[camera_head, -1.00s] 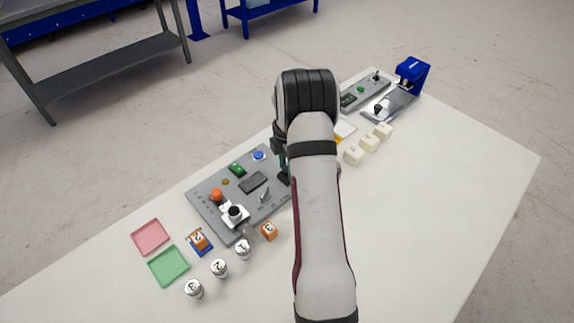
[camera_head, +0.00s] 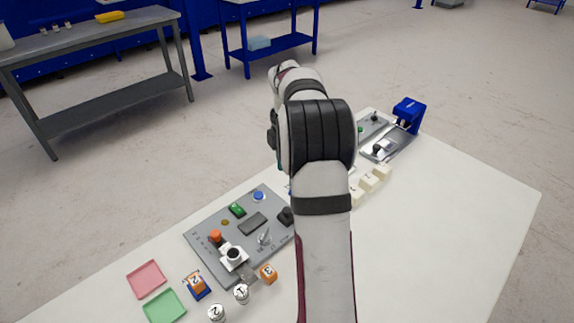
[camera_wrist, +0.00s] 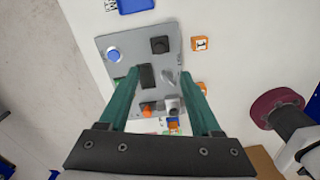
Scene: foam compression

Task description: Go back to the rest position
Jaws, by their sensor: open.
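My gripper (camera_wrist: 159,74) shows in the wrist view as two green fingers spread apart, with nothing between them. It hangs above a grey control panel (camera_wrist: 135,38) and is apart from it. In the head view my arm rises in front of the table and bends away from the camera. The arm hides my gripper there. The grey panel (camera_head: 243,239) lies flat on the white table (camera_head: 450,220), left of my arm. It carries a blue button (camera_head: 259,196), a green part (camera_head: 237,209) and an orange knob (camera_head: 215,237).
A pink tray (camera_head: 146,279) and a green tray (camera_head: 165,306) lie at the left. Numbered orange cubes (camera_head: 268,273) and metal cylinders (camera_head: 241,293) stand near the panel. White blocks (camera_head: 368,183) and a blue device (camera_head: 408,112) are on the right. The table's right front is clear.

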